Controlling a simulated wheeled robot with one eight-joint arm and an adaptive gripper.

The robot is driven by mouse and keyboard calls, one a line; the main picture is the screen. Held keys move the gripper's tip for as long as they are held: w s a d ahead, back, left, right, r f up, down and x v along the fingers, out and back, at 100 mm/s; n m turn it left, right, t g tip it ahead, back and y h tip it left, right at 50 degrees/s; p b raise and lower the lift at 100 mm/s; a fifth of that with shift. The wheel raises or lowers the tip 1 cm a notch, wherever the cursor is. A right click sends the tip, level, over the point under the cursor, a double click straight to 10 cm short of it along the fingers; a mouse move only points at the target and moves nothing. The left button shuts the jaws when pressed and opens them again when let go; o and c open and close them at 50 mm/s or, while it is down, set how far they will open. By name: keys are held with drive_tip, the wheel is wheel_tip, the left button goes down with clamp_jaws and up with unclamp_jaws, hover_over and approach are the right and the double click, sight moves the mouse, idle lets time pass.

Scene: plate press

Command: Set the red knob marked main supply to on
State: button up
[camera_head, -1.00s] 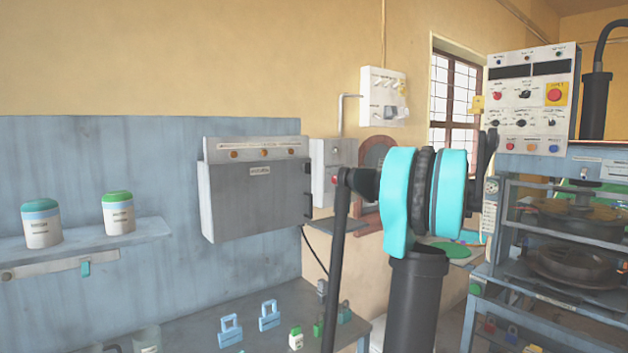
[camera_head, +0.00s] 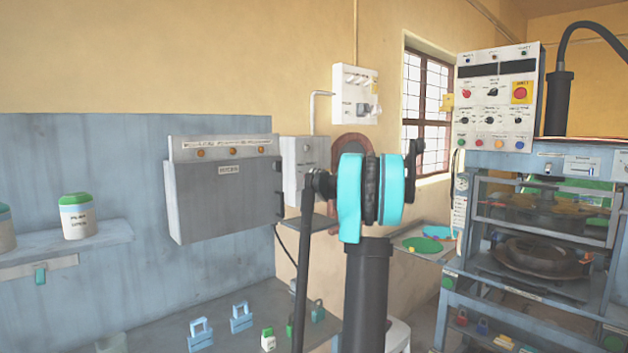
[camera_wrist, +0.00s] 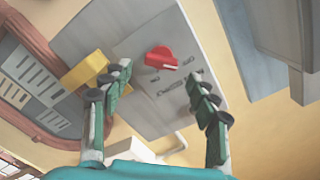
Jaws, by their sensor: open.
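The red knob (camera_wrist: 162,60) sits on the face of a grey box (camera_wrist: 145,115) in the wrist view. It has a pale pointer line, and dark markings around it are too blurred to read. My gripper (camera_wrist: 160,74) is open, with one finger to the left and one to the right in the picture. The knob shows beyond and between the fingertips, and nothing is held. In the head view the grey wall box (camera_head: 298,152) stands behind my arm. The knob and my gripper do not show there.
A yellow block (camera_wrist: 90,70) sticks out beside the box, close to the left finger. A larger grey cabinet (camera_head: 222,195) hangs left of the box in the head view. A white switch panel (camera_head: 354,92) is above it. The press (camera_head: 545,215) stands at right.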

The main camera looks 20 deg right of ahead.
sight(310, 178)
drive_tip(key=shift+x, duration=1.8)
drive_tip(key=shift+c, duration=0.3)
drive_tip(key=c, duration=1.1)
drive_tip(key=shift+o, duration=0.2)
